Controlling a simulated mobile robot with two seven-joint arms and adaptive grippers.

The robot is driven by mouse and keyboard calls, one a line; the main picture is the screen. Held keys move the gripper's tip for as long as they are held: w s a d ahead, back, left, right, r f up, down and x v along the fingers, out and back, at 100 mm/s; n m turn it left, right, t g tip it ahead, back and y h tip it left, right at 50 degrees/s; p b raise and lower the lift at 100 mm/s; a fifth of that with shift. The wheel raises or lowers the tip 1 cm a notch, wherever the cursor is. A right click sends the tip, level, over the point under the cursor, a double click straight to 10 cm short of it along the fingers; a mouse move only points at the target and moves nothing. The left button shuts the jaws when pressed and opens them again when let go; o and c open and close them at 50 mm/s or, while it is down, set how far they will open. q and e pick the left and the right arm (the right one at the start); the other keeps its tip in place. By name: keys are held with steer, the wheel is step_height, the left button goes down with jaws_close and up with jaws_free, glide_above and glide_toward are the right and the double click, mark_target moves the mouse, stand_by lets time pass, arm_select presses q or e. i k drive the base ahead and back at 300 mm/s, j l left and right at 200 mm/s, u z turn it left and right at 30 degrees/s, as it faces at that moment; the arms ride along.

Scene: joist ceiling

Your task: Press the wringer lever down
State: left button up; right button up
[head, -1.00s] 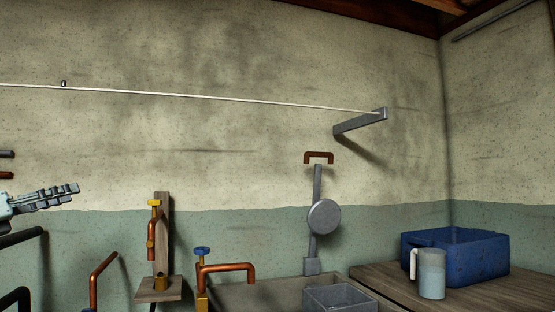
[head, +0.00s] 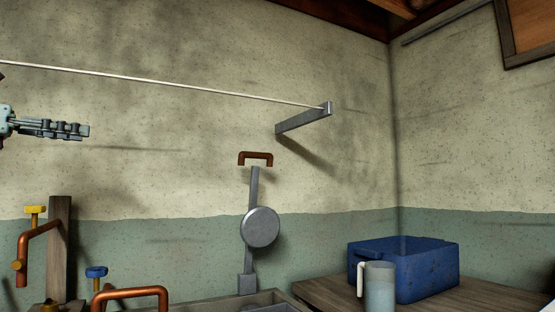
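The wringer lever (head: 254,184) stands upright against the wall in the middle of the head view. It is a grey bar with a brown U-shaped handle (head: 255,157) at its top and a round grey disc (head: 260,227) lower down. My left gripper (head: 84,131) is at the left edge, a little higher in the picture than the handle and well to its left. It points right and touches nothing visible. Its fingers are seen edge-on, so their opening is unclear. My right gripper is not in view.
Copper pipes (head: 130,292) with yellow and blue taps and a wooden board (head: 60,240) stand at lower left. A cord (head: 180,83) runs to a wall bracket (head: 304,119) above the lever. A blue bin (head: 425,272) and a jug (head: 379,287) sit on a wooden counter (head: 318,291).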

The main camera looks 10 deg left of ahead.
mark_target(259, 228)
steer(key=i+j+z, duration=0.15)
steer(key=i+z, duration=0.2)
steer(key=i+j+z, duration=0.35)
steer(key=i+l, duration=0.1)
